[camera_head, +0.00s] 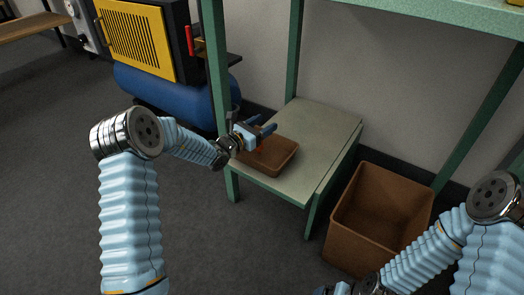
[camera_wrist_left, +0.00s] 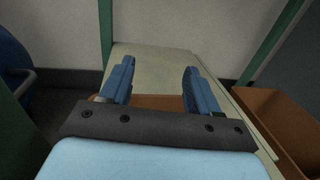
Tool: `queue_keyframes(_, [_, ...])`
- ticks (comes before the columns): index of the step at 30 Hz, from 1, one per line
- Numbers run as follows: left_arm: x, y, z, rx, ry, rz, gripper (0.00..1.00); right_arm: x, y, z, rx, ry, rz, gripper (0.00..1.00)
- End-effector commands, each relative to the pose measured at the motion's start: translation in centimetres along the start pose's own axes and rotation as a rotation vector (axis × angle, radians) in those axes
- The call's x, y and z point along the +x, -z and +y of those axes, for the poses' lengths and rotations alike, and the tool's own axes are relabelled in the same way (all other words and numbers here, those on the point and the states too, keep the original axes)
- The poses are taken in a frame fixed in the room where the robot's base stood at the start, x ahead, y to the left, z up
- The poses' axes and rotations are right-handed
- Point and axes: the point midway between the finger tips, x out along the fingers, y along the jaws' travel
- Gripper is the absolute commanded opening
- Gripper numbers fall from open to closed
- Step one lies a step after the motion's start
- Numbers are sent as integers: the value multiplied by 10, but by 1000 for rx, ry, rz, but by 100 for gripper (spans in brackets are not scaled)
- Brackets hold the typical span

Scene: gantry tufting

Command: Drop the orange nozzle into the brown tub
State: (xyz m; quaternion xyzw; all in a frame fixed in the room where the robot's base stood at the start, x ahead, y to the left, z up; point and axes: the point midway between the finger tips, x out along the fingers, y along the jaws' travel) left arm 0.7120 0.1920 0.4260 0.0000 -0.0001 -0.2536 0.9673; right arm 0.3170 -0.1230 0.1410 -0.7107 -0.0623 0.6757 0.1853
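A deep, open brown tub (camera_head: 345,244) stands on the floor right of the low shelf, and part of it shows at the right in the left wrist view (camera_wrist_left: 285,128). A shallow brown tray (camera_head: 275,172) lies on the low shelf. My left gripper (camera_head: 264,128) is over this tray, its fingers (camera_wrist_left: 160,78) apart with nothing visible between them. A tiny orange speck shows by the gripper in the head view, too small to identify; the orange nozzle is not clearly seen. My right gripper (camera_head: 335,290) is at the bottom edge, mostly cut off.
The low shelf (camera_head: 325,122) belongs to a green-framed table whose top (camera_head: 440,12) overhangs the tub. A green post (camera_head: 216,70) stands close to my left wrist. A yellow and blue compressor (camera_head: 175,90) stands behind on the left. The floor at left is clear.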

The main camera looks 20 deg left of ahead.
Motion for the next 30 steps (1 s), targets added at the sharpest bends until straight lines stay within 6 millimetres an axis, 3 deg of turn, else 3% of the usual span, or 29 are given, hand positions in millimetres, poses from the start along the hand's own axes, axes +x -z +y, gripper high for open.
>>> queue_keyframes(8, [-9,0,1,0,-1,3,61,-2,0,-1,0,0,0,100])
queue_keyframes(21, [-108,0,1,-1,-3,3,61,-13,0,-5,-1,0,-3,100])
queue_keyframes(25, [-127,0,1,0,-2,1,61,-14,-1,-6,-1,0,-4,100])
queue_keyframes(30, [-138,0,0,0,-1,1,61,-15,-1,-6,-1,0,-4,100])
